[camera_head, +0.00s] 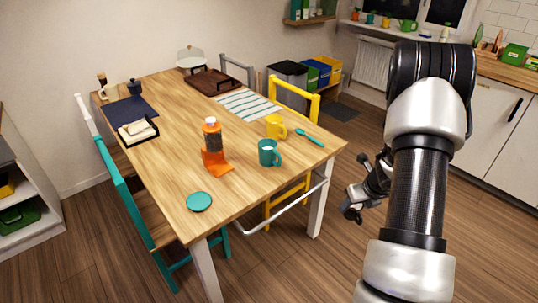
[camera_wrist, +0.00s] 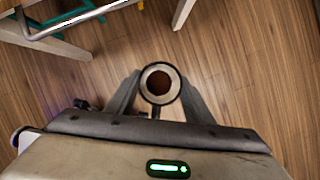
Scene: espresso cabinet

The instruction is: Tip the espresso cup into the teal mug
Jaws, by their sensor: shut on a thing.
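The teal mug (camera_head: 268,153) stands upright near the right front part of the wooden table, its handle towards the right. My gripper (camera_head: 352,208) is off the table's right edge, over the floor and to the right of the mug. In the wrist view my gripper (camera_wrist: 157,100) is shut on the espresso cup (camera_wrist: 174,93), a pale cup with a dark rim. Brown liquid shows inside it, and it looks roughly upright. The cup is hard to make out in the head view. The teal mug is not seen in the wrist view.
A yellow mug (camera_head: 275,127) and a teal spoon (camera_head: 309,137) lie close to the teal mug. A yellow chair (camera_head: 294,97) is at the table's far side.

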